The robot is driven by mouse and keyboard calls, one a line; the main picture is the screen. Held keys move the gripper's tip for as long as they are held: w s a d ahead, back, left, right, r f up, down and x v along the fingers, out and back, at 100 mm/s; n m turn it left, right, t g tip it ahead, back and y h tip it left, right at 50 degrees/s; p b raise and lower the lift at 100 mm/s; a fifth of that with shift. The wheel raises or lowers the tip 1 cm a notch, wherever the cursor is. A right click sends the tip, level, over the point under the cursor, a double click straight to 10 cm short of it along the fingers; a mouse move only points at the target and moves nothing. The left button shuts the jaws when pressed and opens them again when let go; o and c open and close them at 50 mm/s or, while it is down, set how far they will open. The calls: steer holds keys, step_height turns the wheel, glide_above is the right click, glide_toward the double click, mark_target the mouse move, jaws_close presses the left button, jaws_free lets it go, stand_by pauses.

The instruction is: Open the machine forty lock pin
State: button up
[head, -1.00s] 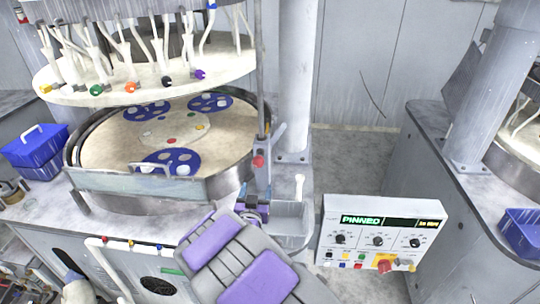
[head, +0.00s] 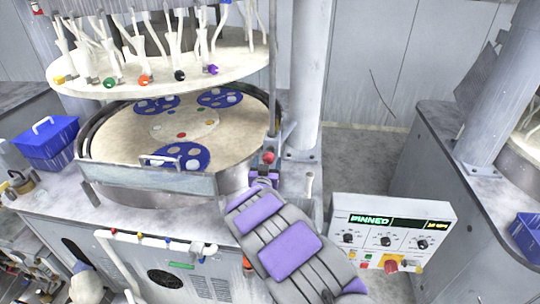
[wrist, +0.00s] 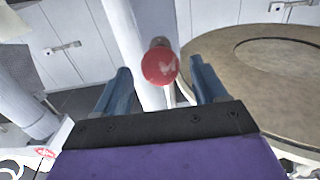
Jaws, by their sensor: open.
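The lock pin's red knob (head: 268,158) sits on a grey bracket beside the round platen (head: 225,135), at the foot of a vertical rod. In the wrist view the red knob (wrist: 160,67) appears between the two blue fingers of my gripper (wrist: 162,85), with space on both sides of it. My gripper (head: 264,178) is open and just below the knob in the head view; its fingers are mostly hidden by the arm. The control box (head: 390,232) shows "PINNED" in green on its display.
A white upper plate (head: 160,82) with hoses hangs above the platen. A low guard with a handle (head: 150,183) stands at the platen's front. A blue bin (head: 47,140) is at left, and another machine (head: 450,165) stands at right.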

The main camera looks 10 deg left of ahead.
mark_target(269, 154)
steer(key=w, duration=0.1)
steer(key=w+a, duration=0.1)
steer(key=w, duration=0.1)
steer(key=shift+w, duration=0.2)
steer(key=shift+w+d, duration=0.25)
steer(key=shift+w, duration=0.05)
steer(key=shift+w+d, duration=0.45)
steer(key=shift+d, duration=0.25)
steer(key=shift+a, duration=0.75)
steer(key=c, duration=0.3)
steer(key=shift+d, duration=0.4)
steer(key=c, duration=0.5)
steer(key=shift+a+r, duration=0.1)
steer(key=shift+a, duration=0.05)
jaws_close()
